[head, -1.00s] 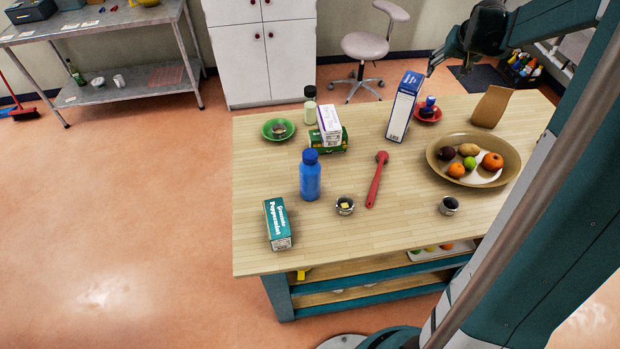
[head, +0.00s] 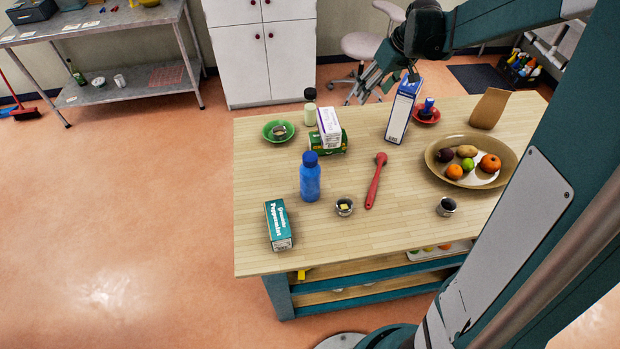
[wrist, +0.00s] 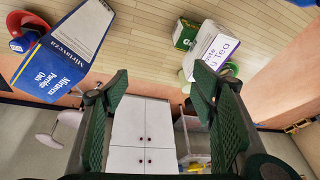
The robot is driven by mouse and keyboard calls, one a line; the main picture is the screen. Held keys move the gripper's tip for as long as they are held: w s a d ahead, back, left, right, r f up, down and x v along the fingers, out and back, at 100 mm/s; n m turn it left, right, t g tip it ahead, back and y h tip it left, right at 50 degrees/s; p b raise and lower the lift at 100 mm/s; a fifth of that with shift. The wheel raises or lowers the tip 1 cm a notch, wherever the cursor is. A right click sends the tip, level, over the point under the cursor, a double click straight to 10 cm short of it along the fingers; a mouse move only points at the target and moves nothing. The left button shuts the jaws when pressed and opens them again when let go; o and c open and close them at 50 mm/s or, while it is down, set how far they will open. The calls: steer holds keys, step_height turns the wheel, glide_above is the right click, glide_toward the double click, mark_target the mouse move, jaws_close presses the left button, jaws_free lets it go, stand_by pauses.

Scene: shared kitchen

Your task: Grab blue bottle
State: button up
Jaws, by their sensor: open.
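The blue bottle (head: 310,177) stands upright on the wooden table, left of the red utensil and behind the teal box. It does not show in the wrist view. My gripper (head: 366,92) is above the table's far edge in the head view, to the right of and beyond the bottle, well apart from it. In the wrist view my gripper (wrist: 165,105) is open, with two green ridged fingers and nothing between them.
Clear wood surrounds the bottle.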

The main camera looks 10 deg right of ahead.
mark_target(309, 156)
steer(key=s+a+f+n+g, duration=0.1)
steer(key=s+a+f+n, duration=0.1)
steer(key=s+a, duration=0.3)
steer(key=s+a+f+n+g+y+p, duration=0.1)
steer(key=s+a+n, duration=0.4)
steer(key=a, duration=0.6)
steer(key=s+a+f+n+g+p, duration=0.1)
steer(key=s+a+f+n+g, duration=0.1)
steer(key=s+a, duration=0.4)
steer(key=shift+s+a+f+n+g, duration=0.15)
steer(key=shift+a+n+g, duration=0.1)
steer(key=shift+a+n, duration=0.25)
steer(key=shift+a+f+n+g, duration=0.15)
steer(key=shift+a+n+g, duration=0.1)
steer(key=shift+a+n, duration=0.2)
steer(key=s+n, duration=0.1)
steer(key=s+a+f, duration=0.1)
steer(key=s+a+n, duration=0.1)
steer(key=shift+s+a+f+n+h, duration=0.1)
steer(key=shift+s+f+n+h, duration=0.1)
steer(key=shift+f+n+h, duration=0.15)
steer(key=shift+w+d+f+n+h, duration=0.3)
steer(key=shift+d+n+h, duration=0.15)
steer(key=shift+n+h, duration=0.25)
steer(key=shift+w+d+n+t+h, duration=0.4)
steer(key=shift+d+t+h, duration=0.1)
steer(key=shift+t, duration=0.1)
steer(key=shift+f, duration=0.1)
steer(key=shift+f, duration=1.2)
steer(key=shift+f, duration=0.15)
